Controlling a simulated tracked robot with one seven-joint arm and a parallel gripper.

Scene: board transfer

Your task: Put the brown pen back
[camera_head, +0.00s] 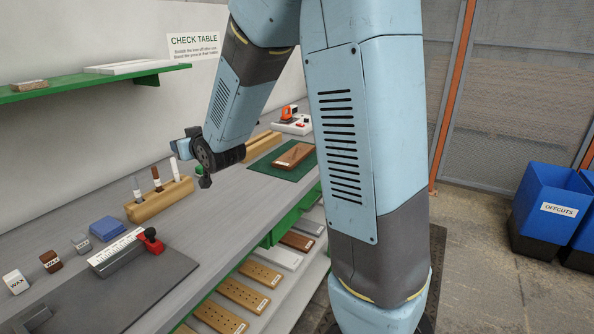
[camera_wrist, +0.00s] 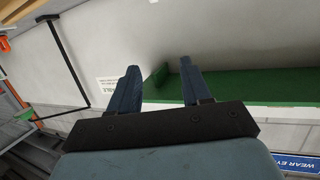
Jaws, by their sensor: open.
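A brown pen (camera_head: 156,178) stands upright in a long wooden holder block (camera_head: 158,211) on the grey bench in the head view. A pale pen with a darker top (camera_head: 137,188) stands to its left, and a white pen (camera_head: 175,171) to its right. My gripper (camera_head: 181,146) is above and behind the right part of the block, with its fingers turned away toward the wall. In the wrist view my gripper (camera_wrist: 157,70) has its two blue fingers apart, with nothing held between them. The pens and holder are not visible in the wrist view.
A green shelf (camera_head: 90,83) runs along the wall; it also shows ahead in the wrist view (camera_wrist: 240,86). Small wax blocks (camera_head: 50,262), a blue block (camera_head: 107,228) and a ruler fixture (camera_head: 118,252) lie left of the holder. A brown board (camera_head: 293,155) lies on a green mat at right.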

